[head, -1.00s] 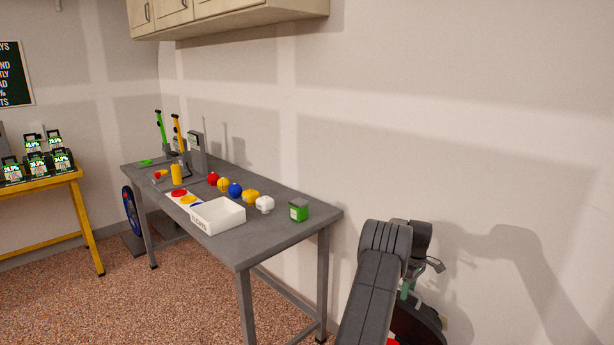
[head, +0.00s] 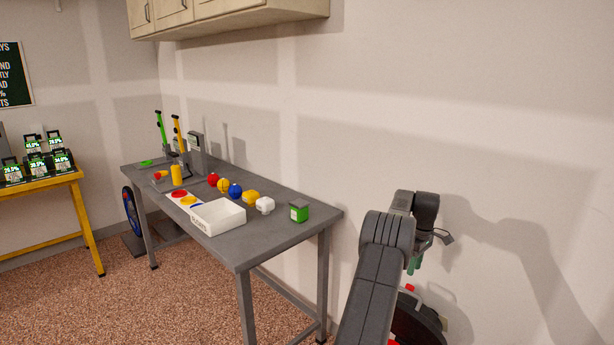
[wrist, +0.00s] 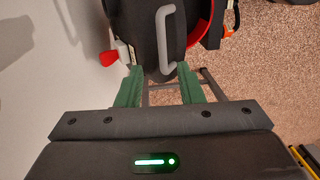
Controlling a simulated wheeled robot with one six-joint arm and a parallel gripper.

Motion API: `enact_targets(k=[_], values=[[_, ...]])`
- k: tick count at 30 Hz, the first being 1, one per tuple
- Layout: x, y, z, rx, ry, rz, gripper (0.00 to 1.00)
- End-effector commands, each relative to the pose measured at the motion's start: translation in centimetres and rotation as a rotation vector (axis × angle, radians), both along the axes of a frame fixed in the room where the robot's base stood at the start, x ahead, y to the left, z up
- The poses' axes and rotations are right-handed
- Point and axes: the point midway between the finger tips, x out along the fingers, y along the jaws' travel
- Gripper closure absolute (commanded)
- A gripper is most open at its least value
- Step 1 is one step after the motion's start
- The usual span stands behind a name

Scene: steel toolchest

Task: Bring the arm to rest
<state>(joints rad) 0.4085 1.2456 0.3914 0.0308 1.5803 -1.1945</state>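My gripper (wrist: 160,84) shows in the wrist view as two green fingers set well apart, with nothing between them. It is open and points down toward a black thing with a grey handle (wrist: 168,30) that lies beyond the fingertips. I cannot tell how far below it is. In the head view my arm is folded at the lower right, beside the wall, and my gripper (head: 414,263) hangs at its end, partly hidden behind the arm.
The grey steel table (head: 262,238) stands left of my arm, apart from it. A black round thing (head: 420,325) sits low under my gripper. The speckled floor is clear at front left.

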Motion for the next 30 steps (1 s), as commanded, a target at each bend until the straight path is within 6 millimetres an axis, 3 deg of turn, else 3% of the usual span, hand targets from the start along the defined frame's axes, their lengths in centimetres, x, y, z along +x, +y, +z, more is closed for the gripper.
enact_targets(k=[5,25,30], values=[[0.2,-0.3,3.8,-0.001,-0.003,-0.001,0.66],[-0.5,0.7,-9.6,0.001,0.002,0.002,0.66],[-1.0,1.6,-10.1,0.0,0.0,0.002,0.66]])
